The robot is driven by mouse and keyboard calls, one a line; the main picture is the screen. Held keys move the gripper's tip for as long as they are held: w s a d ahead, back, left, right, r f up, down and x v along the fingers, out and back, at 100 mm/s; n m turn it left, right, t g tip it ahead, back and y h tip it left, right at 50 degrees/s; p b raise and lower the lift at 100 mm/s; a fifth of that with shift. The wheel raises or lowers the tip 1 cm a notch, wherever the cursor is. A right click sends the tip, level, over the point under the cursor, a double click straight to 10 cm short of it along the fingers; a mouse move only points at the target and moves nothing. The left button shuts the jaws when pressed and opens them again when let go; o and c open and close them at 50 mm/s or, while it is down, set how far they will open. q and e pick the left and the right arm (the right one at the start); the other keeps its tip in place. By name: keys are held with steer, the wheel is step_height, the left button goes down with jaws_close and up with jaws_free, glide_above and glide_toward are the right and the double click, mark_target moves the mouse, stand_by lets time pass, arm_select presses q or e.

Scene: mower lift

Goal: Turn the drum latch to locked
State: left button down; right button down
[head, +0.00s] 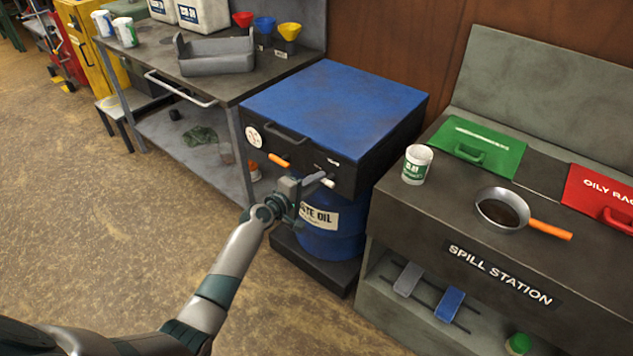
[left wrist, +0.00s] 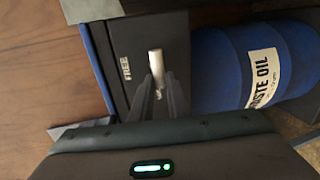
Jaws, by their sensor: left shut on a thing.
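The waste oil drum (head: 333,225) is blue with a white label and stands under a dark box with a blue lid (head: 335,100). The drum latch (head: 328,183) is a small white-tipped lever on the box's front face; it also shows in the left wrist view (left wrist: 156,60). A label reading FREE (left wrist: 126,68) is beside it. My left gripper (head: 314,181) is at the latch, its fingers shut on the lever with the pale end showing beyond them. The fingers hide the lever's other part. My right gripper is not in view.
An orange handle (head: 279,160) sticks out of the same front face, left of my gripper. A spill station (head: 470,245) with a pan (head: 502,208) and a cup (head: 417,165) stands close on the right. A workbench (head: 165,72) stands at the left. Open floor lies in front.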

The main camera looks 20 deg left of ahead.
arm_select(q)
steer(key=shift+f, duration=0.1)
steer(key=c, duration=1.7)
jaws_free()
steer(key=shift+s, duration=0.1)
